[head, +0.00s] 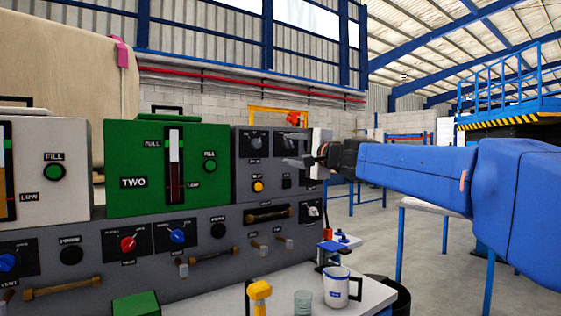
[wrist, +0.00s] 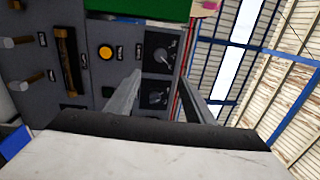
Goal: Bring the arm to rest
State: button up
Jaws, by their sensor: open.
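My blue arm reaches in from the right of the head view. My gripper (head: 300,162) is at its end, in front of the right part of the grey panel (head: 95,255). In the wrist view my gripper (wrist: 158,97) shows two grey fingers spread apart, with nothing between them. Behind the fingers are the upper grey unit's dark knob plates and a yellow round button (wrist: 106,53). The same yellow button (head: 258,186) shows in the head view. I cannot tell how far the fingertips are from the panel face.
A green unit marked TWO (head: 150,190) stands on the panel. A white mug (head: 337,288), a glass (head: 303,303) and a yellow-headed tool (head: 260,290) are on the white bench (head: 375,296) below. A table with blue legs (head: 425,206) stands behind my arm. Open floor lies at the right.

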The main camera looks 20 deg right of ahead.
jog(key=s+a+f+n+g, duration=0.45)
jog(key=s+f, duration=0.45)
jog(key=f, duration=0.3)
jog(key=s+a+f+n+g, duration=0.3)
jog(key=s+f+n, duration=0.2)
jog(key=s+f, duration=0.55)
jog(key=s+d+f+n+g+h, duration=0.2)
jog(key=s+d+f+h, duration=0.1)
jog(key=s+f, duration=0.7)
jog(key=s+d+f+n+g+h, duration=0.2)
jog(key=s+d+f, duration=0.3)
jog(key=s+f, duration=0.5)
notch_tip(320, 180, down, 6)
jog(key=shift+s+d+r+n+g+h, duration=0.15)
jog(key=shift+d+n+g+h, duration=0.35)
jog(key=shift+g, duration=0.35)
